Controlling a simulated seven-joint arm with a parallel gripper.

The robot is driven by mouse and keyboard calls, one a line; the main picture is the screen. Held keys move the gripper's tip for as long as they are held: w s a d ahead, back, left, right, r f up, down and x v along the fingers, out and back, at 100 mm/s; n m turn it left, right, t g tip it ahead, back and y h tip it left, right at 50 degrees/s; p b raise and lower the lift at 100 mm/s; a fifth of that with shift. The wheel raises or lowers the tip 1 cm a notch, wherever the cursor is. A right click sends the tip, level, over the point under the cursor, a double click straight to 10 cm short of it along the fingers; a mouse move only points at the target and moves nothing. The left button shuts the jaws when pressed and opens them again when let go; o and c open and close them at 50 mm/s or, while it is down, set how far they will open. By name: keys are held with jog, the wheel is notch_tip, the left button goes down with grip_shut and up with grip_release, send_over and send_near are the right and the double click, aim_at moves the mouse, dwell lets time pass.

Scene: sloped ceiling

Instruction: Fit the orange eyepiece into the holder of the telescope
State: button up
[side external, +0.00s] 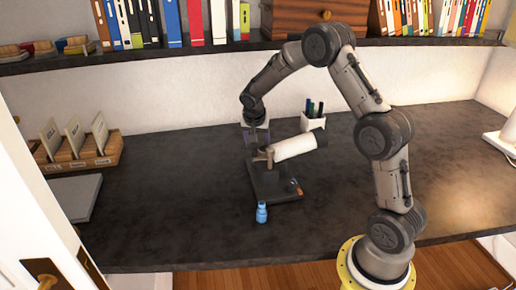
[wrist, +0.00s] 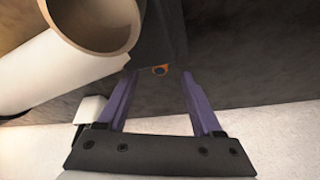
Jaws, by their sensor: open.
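My gripper (side external: 256,142) is low behind that end. Its purple fingers are apart in the wrist view (wrist: 160,88). A small orange ring with a dark centre (wrist: 160,70) shows between the fingertips, apart from both. A small orange piece (side external: 297,188) shows on the base's right part; I cannot tell whether they are the same thing.
A small blue bottle-like object (side external: 261,212) stands in front of the base. A white pen cup (side external: 313,121) is behind the tube. A wooden card rack (side external: 82,157) and a grey slab (side external: 76,198) are at the left. The desk between rack and telescope is clear.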

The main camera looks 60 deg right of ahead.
jog(key=s+a+r+n+t+y, duration=0.1)
jog(key=s+a+r+n, duration=0.1)
jog(key=s+a+r, duration=0.4)
jog(key=s+a+r+n, duration=0.15)
jog(key=a+r, duration=0.25)
jog(key=r, duration=0.5)
jog(key=s+a+r+n+t+y, duration=0.1)
jog(key=s+a+n, duration=0.4)
jog(key=s, duration=0.6)
jog(key=s+a+n+t+y, duration=0.1)
jog(key=s+a+n, duration=0.4)
jog(key=s, duration=0.6)
jog(key=a+y, duration=0.1)
jog(key=a, duration=0.1)
jog(key=shift+a+r+t, duration=0.3)
jog(key=shift+r+t, duration=0.1)
